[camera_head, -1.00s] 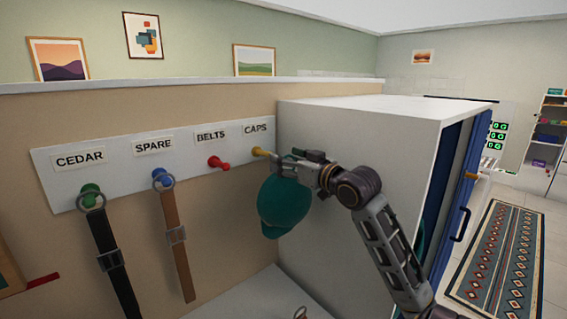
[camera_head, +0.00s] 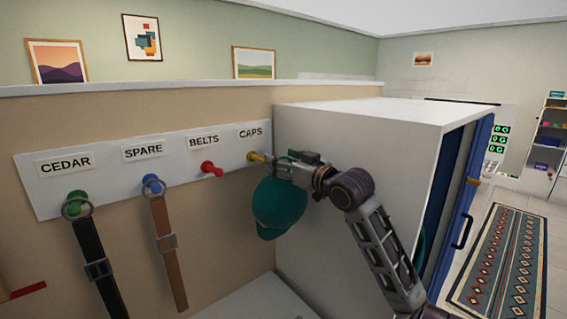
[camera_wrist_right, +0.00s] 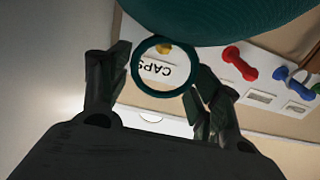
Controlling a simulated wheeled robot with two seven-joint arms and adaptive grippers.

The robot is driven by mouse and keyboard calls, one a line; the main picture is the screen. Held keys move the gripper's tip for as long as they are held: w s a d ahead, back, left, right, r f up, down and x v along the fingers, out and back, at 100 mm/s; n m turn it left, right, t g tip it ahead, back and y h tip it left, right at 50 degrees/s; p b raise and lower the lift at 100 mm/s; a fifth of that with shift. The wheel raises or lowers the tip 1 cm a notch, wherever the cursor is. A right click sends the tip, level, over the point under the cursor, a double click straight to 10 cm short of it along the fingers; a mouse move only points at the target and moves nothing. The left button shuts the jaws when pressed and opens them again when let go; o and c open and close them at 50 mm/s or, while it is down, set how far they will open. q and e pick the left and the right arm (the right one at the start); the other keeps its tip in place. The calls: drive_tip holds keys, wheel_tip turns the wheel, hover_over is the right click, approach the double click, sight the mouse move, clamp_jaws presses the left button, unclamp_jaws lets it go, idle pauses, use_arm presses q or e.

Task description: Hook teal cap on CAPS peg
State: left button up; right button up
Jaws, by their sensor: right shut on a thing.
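The teal cap (camera_head: 279,207) hangs below my right gripper (camera_head: 277,164), just right of the yellow CAPS peg (camera_head: 256,157). In the right wrist view, the gripper (camera_wrist_right: 165,85) is shut on the cap's teal loop (camera_wrist_right: 166,96), with a finger on each side. The yellow peg (camera_wrist_right: 164,49) and CAPS label (camera_wrist_right: 155,70) show through the loop. I cannot tell whether the peg tip is inside the loop or behind it. The cap body (camera_wrist_right: 220,18) covers the top of that view. My left gripper is out of view.
The red BELTS peg (camera_head: 211,169) is bare. Belts hang from the blue SPARE peg (camera_head: 152,184) and green CEDAR peg (camera_head: 77,204). The white wardrobe side (camera_head: 350,165) stands close to the right, behind my right arm.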

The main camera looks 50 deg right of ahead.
sight(260, 158)
drive_tip(key=shift+w, duration=0.2)
drive_tip(key=shift+w+d, duration=0.1)
drive_tip(key=shift+w, duration=1.1)
drive_tip(key=shift+w+d+f+p, duration=0.1)
drive_tip(key=shift+w+d+p, duration=0.1)
drive_tip(key=shift+w, duration=1.05)
drive_tip(key=shift+w+d+f+p, duration=0.1)
drive_tip(key=shift+w+p, duration=0.05)
drive_tip(key=shift+w, duration=1.1)
drive_tip(key=shift+w+d+f+p, duration=0.1)
drive_tip(key=shift+w+d+p, duration=0.1)
drive_tip(key=shift+w, duration=1.05)
drive_tip(key=shift+w+f, duration=0.5)
drive_tip(key=shift+w, duration=0.1)
drive_tip(key=shift+f, duration=0.1)
drive_tip(key=o, duration=1.4)
drive_tip(key=shift+s, duration=0.1)
